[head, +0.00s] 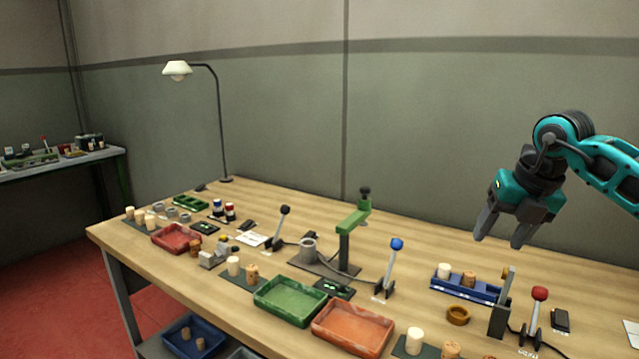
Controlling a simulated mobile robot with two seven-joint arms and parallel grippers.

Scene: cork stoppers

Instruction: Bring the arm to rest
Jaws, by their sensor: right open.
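My right gripper (501,240) shows at the right of the head view. It points downward in the air above the back right part of the wooden table (420,245). Its two dark fingers are apart, with nothing between them. The teal arm comes in from the right edge. It appears clear of everything on the table. My left gripper is not in the head view.
Below the gripper is a blue tray (447,288) holding corks. Levers with blue (397,243) and red (540,293) knobs stand up, as does a green press (350,222). Red (177,249), green and orange (352,339) trays line the front. A lamp (218,120) stands at back left.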

